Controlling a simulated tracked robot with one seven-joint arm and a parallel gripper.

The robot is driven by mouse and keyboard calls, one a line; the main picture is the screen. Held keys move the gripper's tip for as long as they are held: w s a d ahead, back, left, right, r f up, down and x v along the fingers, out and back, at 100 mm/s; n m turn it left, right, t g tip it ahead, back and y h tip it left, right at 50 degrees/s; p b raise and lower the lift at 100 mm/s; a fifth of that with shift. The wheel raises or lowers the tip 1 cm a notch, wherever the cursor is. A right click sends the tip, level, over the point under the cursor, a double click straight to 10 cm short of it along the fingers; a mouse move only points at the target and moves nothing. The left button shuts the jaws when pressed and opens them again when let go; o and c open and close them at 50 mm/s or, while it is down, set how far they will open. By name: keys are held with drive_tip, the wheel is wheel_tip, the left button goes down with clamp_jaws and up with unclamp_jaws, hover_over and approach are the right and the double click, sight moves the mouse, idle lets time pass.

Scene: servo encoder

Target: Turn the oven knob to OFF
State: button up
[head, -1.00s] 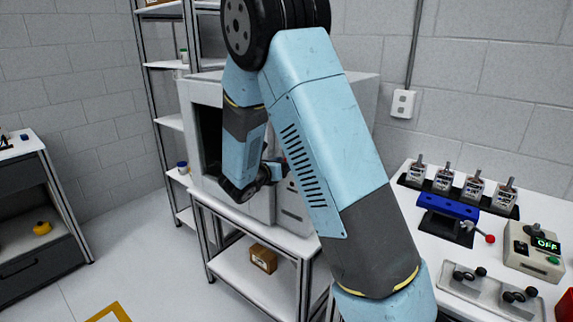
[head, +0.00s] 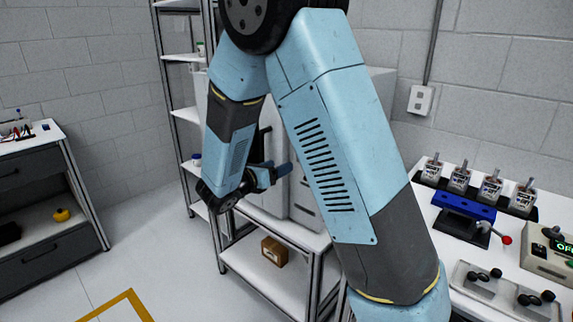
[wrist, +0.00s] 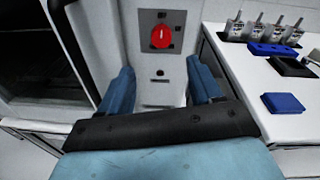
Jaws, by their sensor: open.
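The red oven knob (wrist: 161,38) sits on a dark square plate on the oven's light front panel in the wrist view. A pale mark on it runs about upright; any lettering is too small to read. My gripper (wrist: 161,80) is open and empty, its blue fingers spread left and right below the knob in the picture, apart from it. In the head view my gripper (head: 280,172) is in front of the oven (head: 303,200). My arm covers much of the oven there, and the knob is hidden.
The dark oven window (wrist: 35,50) is left of the knob in the wrist view. A white bench (head: 440,235) with a blue fixture (head: 463,206) and a control box (head: 548,255) stands on the right. A shelf rack (head: 180,115) stands behind the oven. Floor at left is clear.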

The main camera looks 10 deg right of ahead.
drive_tip(key=shift+v, duration=1.2)
drive_tip(key=s+d+r+m+g+y, duration=0.2)
drive_tip(key=s+d+r+m+g, duration=0.15)
drive_tip(key=s+d+m, duration=0.35)
drive_tip(key=s+d+r+m+g+y, duration=0.2)
drive_tip(key=s+d+r+m+g, duration=0.1)
drive_tip(key=s+d+m+g, duration=0.3)
drive_tip(key=s+a+r+m+t+y, duration=0.1)
drive_tip(key=s+r+m+t+y, duration=0.1)
drive_tip(key=s+m, duration=0.5)
drive_tip(key=s+r+m+t+y, duration=0.2)
drive_tip(key=s+r+m+y, duration=0.2)
drive_tip(key=s+m+y, duration=0.3)
drive_tip(key=shift+s+a+r+m+t, duration=0.35)
drive_tip(key=shift+s+m, duration=0.15)
drive_tip(key=shift+s, duration=0.3)
